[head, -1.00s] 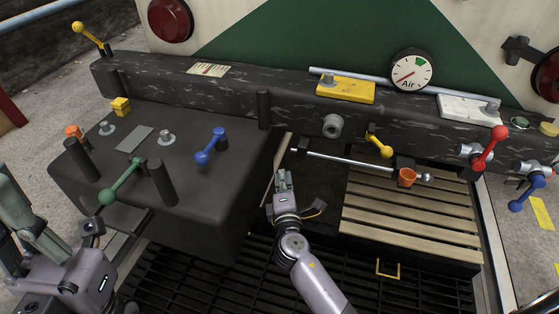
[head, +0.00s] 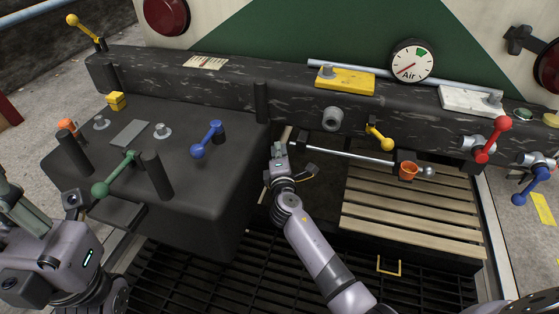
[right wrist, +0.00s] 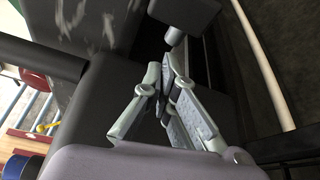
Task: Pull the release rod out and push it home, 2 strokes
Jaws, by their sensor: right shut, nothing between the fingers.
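The release rod (head: 355,157) is a thin bright bar below the dark beam. It runs through a black bracket on the left and one on the right, with a round silver knob (head: 429,172) at its right end. My right gripper (head: 279,148) is shut and empty close to the rod's left end. In the right wrist view its closed fingertips (right wrist: 168,68) lie just below the short metal rod end (right wrist: 175,37) standing out of a black block; I cannot tell whether they touch. My left gripper (head: 14,200) is at the left edge, its fingertips unclear.
An orange cup-like piece (head: 408,171) sits at the right bracket. A yellow lever (head: 379,137) hangs above the rod, and slatted boards (head: 410,215) lie below. The dark box (head: 190,200) stands left of my right arm. Red (head: 493,140) and blue (head: 530,182) levers are at right.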

